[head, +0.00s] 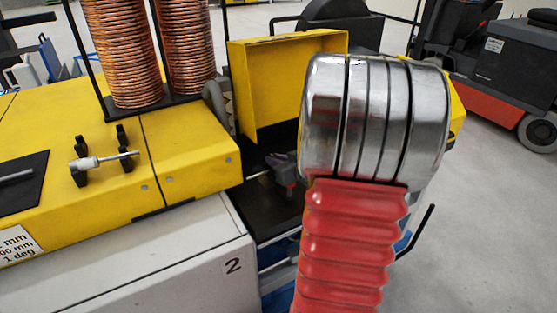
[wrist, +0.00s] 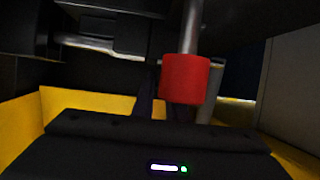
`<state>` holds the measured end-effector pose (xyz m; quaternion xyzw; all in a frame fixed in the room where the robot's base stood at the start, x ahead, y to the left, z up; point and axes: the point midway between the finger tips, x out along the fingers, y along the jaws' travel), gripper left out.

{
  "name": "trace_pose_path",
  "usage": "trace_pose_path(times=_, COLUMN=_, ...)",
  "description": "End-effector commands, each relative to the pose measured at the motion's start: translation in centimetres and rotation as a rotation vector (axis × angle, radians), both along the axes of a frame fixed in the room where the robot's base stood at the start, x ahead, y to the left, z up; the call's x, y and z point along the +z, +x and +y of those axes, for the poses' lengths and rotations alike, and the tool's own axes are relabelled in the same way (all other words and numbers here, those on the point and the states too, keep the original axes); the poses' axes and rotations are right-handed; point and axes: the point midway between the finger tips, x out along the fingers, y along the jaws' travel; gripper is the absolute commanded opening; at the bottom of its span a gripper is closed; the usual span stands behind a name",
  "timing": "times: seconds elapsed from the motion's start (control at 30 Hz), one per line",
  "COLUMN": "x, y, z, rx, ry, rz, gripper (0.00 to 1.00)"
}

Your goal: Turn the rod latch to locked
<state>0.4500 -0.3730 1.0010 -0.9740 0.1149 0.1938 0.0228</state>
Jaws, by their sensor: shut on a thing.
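In the wrist view, a red cylindrical knob (wrist: 185,79) sits on the lower end of a grey metal rod (wrist: 190,35), which I take for the rod latch. My gripper (wrist: 168,105) is at this knob and shut on it; its dark fingers are hard to make out behind and below the red part. The black gripper body with its small lights fills the bottom of the wrist view. In the head view my arm hides the knob and most of the gripper. I cannot tell the latch's angle.
A yellow open box-shaped cover (head: 268,90) stands behind the dark machine bay. Copper tube coils (head: 125,55) stand on the yellow machine top (head: 190,150). A metal rod tool (head: 108,160) rests in black supports. Dark parts crowd the upper wrist view, with a grey panel (wrist: 292,95) at right.

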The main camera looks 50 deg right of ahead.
Motion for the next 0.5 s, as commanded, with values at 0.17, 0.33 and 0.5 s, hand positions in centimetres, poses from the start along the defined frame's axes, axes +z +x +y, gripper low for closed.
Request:
trace_pose_path(times=0.17, x=-0.05, y=-0.03, z=-0.17, rx=0.068, ry=0.0, rz=0.0, gripper=0.0)
trace_pose_path(times=0.33, x=-0.05, y=-0.07, z=-0.33, rx=0.152, ry=0.0, rz=0.001, gripper=0.0)
trace_pose_path(times=0.5, x=-0.07, y=-0.08, z=-0.49, rx=0.248, ry=0.0, rz=0.0, gripper=0.0)
